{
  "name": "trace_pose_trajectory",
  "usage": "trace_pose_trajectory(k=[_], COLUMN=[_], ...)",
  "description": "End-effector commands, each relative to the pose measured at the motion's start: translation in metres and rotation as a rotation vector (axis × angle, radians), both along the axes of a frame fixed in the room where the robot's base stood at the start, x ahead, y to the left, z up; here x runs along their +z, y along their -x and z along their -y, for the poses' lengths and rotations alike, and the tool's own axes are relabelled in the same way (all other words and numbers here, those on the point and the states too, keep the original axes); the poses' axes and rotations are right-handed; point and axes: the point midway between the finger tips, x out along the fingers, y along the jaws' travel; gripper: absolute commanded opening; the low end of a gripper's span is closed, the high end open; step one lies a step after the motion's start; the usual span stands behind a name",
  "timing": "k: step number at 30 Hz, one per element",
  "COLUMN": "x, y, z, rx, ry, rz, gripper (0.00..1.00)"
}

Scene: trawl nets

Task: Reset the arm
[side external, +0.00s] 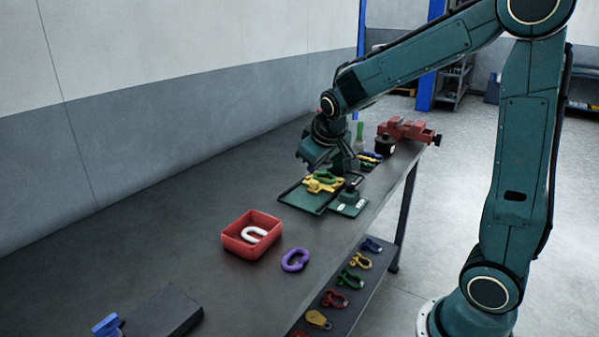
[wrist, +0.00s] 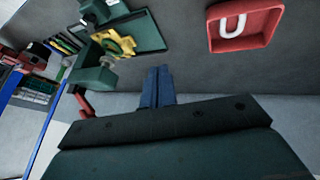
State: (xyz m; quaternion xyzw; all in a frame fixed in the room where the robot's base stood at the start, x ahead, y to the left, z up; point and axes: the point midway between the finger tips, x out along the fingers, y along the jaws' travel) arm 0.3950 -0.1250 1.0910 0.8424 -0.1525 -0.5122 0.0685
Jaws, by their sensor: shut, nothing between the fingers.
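My gripper (wrist: 158,86) shows in the wrist view with its two blue-grey fingers together and nothing between them. In the side view my gripper (side external: 309,160) is above the table's far part, close to the green tray (side external: 296,202). A yellow part (side external: 314,187) with a green piece on it lies on that tray; the yellow part also shows in the wrist view (wrist: 127,45). I cannot tell from the side view the exact gap between the fingers and the things beneath.
A red bin (side external: 236,246) holds a white link (side external: 254,236). A purple link (side external: 295,260) lies beside it on the dark table (side external: 200,227). A red vise (side external: 407,129) stands at the far end. Several coloured shackles (side external: 350,278) lie along a lower shelf. The table's left part is mostly clear.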

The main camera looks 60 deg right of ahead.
Motion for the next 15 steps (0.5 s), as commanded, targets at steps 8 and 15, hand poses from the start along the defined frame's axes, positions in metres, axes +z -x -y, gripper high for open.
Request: trace_pose_trajectory(k=[8,15], x=[0.034,0.050], y=[0.051,0.099], z=[-0.041,-0.071], rx=[0.038,0.080], ry=[-0.093,-0.161], rz=[0.024,0.030], gripper=[0.00,0.00])
